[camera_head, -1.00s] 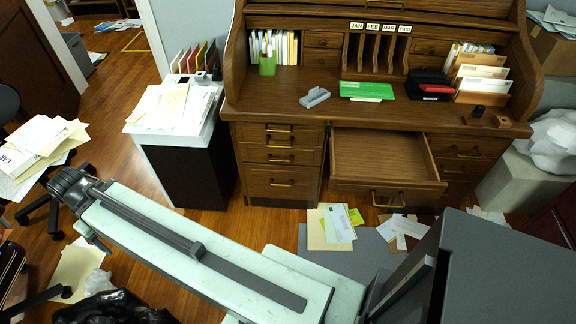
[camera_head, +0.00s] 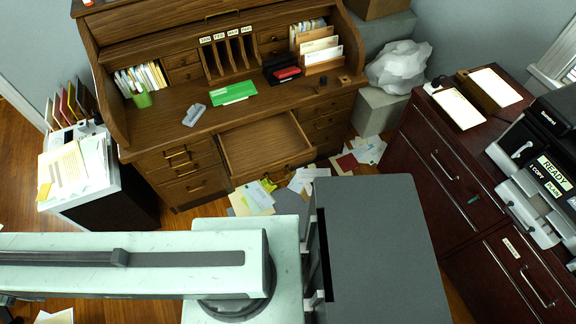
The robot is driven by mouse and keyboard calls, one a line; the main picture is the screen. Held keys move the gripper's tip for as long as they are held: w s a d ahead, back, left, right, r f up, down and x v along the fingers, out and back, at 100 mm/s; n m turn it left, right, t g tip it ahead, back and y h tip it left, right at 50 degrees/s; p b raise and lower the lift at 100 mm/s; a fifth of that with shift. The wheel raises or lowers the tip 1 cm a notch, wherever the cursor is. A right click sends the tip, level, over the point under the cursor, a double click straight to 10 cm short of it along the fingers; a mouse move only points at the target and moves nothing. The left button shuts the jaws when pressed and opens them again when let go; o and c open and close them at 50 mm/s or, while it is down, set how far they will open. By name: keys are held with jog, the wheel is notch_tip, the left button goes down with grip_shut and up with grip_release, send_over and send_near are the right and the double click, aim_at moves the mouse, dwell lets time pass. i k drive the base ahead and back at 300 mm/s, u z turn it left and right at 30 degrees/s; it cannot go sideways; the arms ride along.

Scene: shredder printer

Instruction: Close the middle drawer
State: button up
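The middle drawer (camera_head: 262,147) of the brown roll-top desk (camera_head: 215,115) is pulled out and open. It looks empty, and its front panel with a handle faces my body. My arm reaches out of the picture at the left. My gripper is outside the view, so its state cannot be seen, and nothing of it touches the drawer in the picture.
Papers and folders (camera_head: 252,198) lie on the floor below the drawer. A cabinet with papers (camera_head: 75,170) stands at the left of the desk. A dark red cabinet (camera_head: 440,175) with a printer (camera_head: 545,165) stands at the right. A white crumpled bag (camera_head: 398,66) sits beside the desk.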

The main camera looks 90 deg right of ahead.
aim_at(257, 149)
jog(key=k, duration=0.3)
jog(key=z, duration=2.35)
jog(key=i, duration=0.15)
jog(key=z, duration=0.5)
